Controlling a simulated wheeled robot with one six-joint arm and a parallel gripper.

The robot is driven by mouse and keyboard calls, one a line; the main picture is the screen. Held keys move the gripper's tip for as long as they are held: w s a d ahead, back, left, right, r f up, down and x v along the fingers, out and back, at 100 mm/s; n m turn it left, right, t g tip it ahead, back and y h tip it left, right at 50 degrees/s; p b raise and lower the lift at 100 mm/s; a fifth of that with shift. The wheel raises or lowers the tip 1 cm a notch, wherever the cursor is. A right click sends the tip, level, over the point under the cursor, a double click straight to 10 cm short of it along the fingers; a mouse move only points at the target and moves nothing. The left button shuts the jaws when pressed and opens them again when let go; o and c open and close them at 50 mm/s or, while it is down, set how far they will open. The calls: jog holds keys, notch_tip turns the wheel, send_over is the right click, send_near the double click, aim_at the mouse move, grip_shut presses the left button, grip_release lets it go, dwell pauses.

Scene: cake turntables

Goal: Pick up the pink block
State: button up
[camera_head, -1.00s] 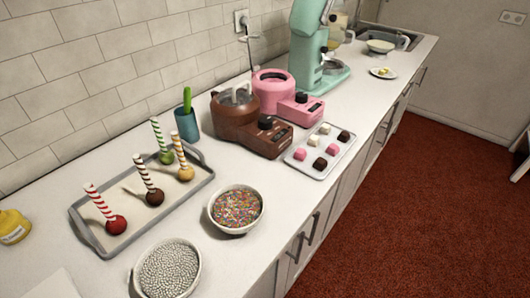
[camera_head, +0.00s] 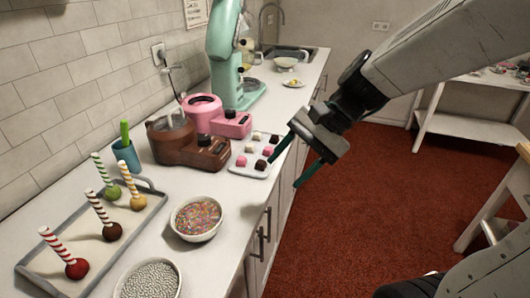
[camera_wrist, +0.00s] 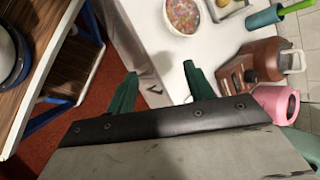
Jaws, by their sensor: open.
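Two pink blocks sit on a small white tray (camera_head: 247,172) on the counter, among white and dark brown blocks. One pink block (camera_head: 268,151) is at the tray's right side, and the other pink block (camera_head: 241,160) is at its left side. My gripper (camera_head: 285,173) is open and empty. In the head view its green fingers overlap the tray's right edge; the height above it is unclear. In the wrist view, my gripper (camera_wrist: 160,72) has its fingers spread over the counter edge, and no pink block shows there.
A brown melting pot (camera_head: 187,147) and a pink one (camera_head: 218,119) stand behind the tray. A sprinkle bowl (camera_head: 197,217) is nearer, with a grey tray of cake pops (camera_head: 140,218) to its left. Red floor lies right of the counter.

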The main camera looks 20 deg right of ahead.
jog(key=w+d+f+m+t, duration=0.2)
jog(key=w+f+m, duration=0.2)
jog(key=w, duration=0.3)
jog(key=w+d+f+m+t+y, duration=0.1)
jog(key=w+d+f+m+t, duration=0.2)
jog(key=w+m, duration=0.4)
jog(key=w+d+f+m+t+y, duration=0.1)
jog(key=w+d+f+m+t, duration=0.1)
jog(key=w+m, duration=0.4)
jog(key=shift+w+d+f+t, duration=0.15)
jog(key=shift+w+f+t, duration=0.2)
jog(key=shift+w+f, duration=0.25)
jog(key=shift+w+d+f+t, duration=0.15)
jog(key=shift+w+f+t, duration=0.2)
jog(key=shift+f, duration=0.4)
jog(key=x, duration=0.6)
jog(key=shift+d, duration=0.2)
jog(key=c, duration=1)
